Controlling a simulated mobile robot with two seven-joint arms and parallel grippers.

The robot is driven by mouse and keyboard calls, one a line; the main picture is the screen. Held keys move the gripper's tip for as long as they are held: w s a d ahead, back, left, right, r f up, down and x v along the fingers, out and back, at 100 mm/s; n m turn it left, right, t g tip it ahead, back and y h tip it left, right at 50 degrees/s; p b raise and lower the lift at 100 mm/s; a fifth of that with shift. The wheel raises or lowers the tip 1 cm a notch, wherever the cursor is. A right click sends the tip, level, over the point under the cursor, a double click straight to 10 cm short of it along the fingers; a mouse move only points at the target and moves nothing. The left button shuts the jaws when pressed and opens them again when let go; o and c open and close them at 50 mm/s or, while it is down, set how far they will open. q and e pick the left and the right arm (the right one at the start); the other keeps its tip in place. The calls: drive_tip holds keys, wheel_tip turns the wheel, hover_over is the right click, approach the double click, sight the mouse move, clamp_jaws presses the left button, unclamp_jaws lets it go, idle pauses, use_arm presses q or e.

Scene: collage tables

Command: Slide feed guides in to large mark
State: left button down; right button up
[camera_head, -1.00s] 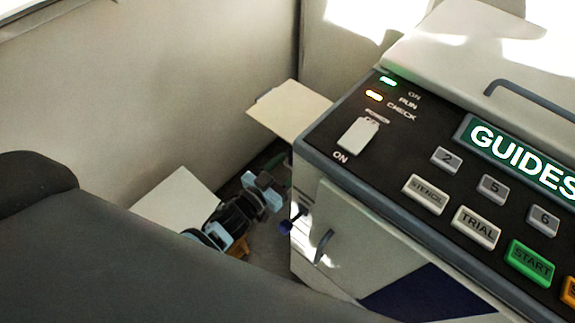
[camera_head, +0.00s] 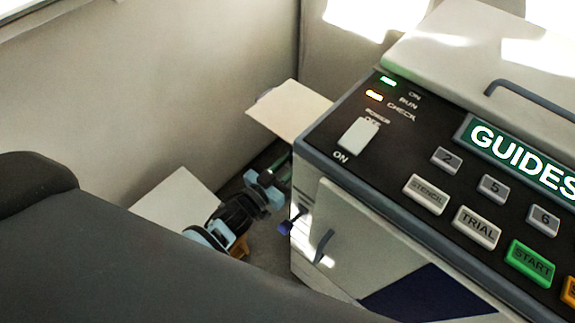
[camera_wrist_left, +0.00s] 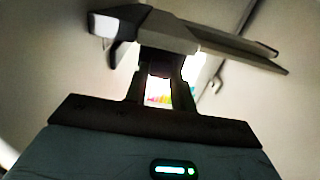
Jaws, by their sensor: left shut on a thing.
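The machine's control panel (camera_head: 405,158) fills the right of the head view, with a green display (camera_head: 525,158) reading "GUIDES". My left gripper (camera_head: 268,188) is low beside the machine's left side, below a beige tray (camera_head: 290,110). In the left wrist view, my left gripper (camera_wrist_left: 158,88) is shut on a dark block under a grey, bar-like part (camera_wrist_left: 190,38), which looks like a feed guide. The block is mostly hidden between the fingers. I cannot make out the large mark. My right gripper is not in view.
A pale flat panel (camera_head: 178,202) lies left of my left arm. A wall (camera_head: 150,90) closes off the back left.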

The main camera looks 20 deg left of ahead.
use_arm(q)
drive_tip(key=shift+x, duration=1.3)
drive_tip(key=c, duration=1.2)
unclamp_jaws()
drive_tip(key=shift+o, duration=0.2)
drive_tip(key=v, duration=0.8)
